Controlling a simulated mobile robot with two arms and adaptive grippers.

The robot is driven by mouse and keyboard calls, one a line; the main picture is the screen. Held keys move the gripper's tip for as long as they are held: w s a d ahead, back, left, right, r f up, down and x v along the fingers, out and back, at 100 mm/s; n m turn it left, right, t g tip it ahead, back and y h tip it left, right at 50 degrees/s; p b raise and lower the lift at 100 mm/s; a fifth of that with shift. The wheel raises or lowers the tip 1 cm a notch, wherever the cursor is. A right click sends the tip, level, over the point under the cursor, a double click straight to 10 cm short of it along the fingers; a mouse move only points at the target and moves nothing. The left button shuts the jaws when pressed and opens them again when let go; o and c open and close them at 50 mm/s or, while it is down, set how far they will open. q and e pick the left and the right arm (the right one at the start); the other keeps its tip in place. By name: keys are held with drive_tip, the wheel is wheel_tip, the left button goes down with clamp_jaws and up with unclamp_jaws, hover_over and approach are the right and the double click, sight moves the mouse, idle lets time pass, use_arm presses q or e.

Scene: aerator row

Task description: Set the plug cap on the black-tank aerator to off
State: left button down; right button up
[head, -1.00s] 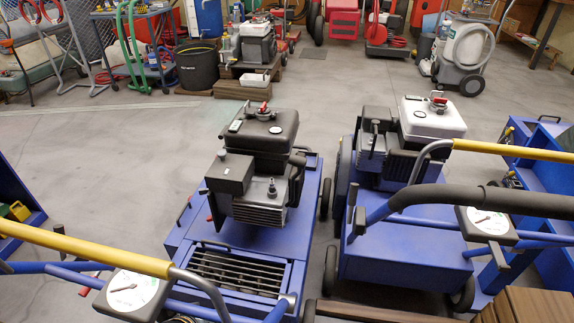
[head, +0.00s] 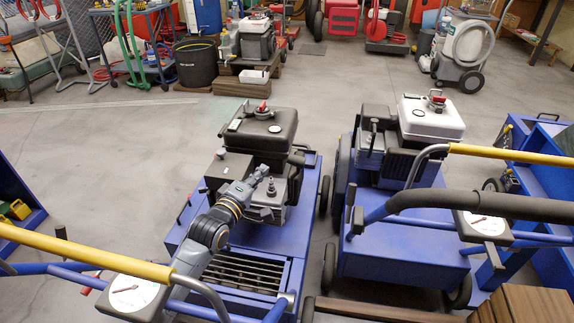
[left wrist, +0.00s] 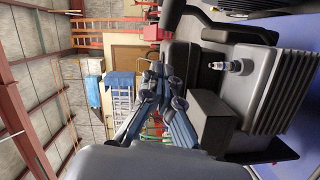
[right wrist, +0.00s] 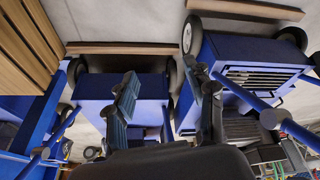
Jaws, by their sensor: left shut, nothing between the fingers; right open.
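The black-tank aerator is the blue machine (head: 275,238) left of centre in the head view, with a black tank (head: 268,138) on its engine. A small dark plug cap (head: 270,187) stands upright on the engine, in front of the tank; the plug also shows in the left wrist view (left wrist: 232,66). My left gripper (head: 262,176) is over the engine, close beside the plug cap, shut and empty. Whether it touches the cap I cannot tell. In the left wrist view its fingers (left wrist: 150,80) are together. My right gripper (right wrist: 165,95) is open and empty in the right wrist view.
A second blue aerator with a white tank (head: 431,118) stands to the right. Yellow-grip handlebars (head: 90,252) and a gauge (head: 133,292) cross the near left. A black-grip bar (head: 480,200) crosses the right.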

sight(297, 169)
use_arm(q)
drive_tip(key=w+d+f+b, duration=0.1)
drive_tip(key=w+d+b, duration=0.1)
drive_tip(key=w+d, duration=0.3)
drive_tip(key=shift+w+d+f+b, duration=0.25)
drive_tip(key=shift+w+d+b, duration=0.15)
drive_tip(key=shift+d, duration=0.55)
use_arm(e)
drive_tip(key=w+a+r+t, duration=0.1)
drive_tip(key=w+t, duration=0.2)
drive_tip(key=w, duration=0.2)
drive_tip(key=w+a+r+t+y, duration=0.1)
drive_tip(key=w+a+r+t, duration=0.1)
drive_tip(key=w, duration=0.3)
drive_tip(key=shift+w+a+r+t+y, duration=0.2)
drive_tip(key=shift+w+r+t+y, duration=0.15)
drive_tip(key=shift+t, duration=0.25)
drive_tip(key=shift+f, duration=0.1)
use_arm(q)
drive_tip(key=shift+s+d+f+m+p, duration=0.15)
drive_tip(key=shift+d+m+p, duration=0.25)
drive_tip(key=shift+d+p, duration=0.25)
use_arm(e)
drive_tip(key=s+d+f+g+h, duration=0.1)
drive_tip(key=s+d+f+g, duration=0.1)
drive_tip(key=s, duration=0.4)
drive_tip(key=shift+f+g, duration=0.75)
drive_tip(key=shift+g, duration=0.15)
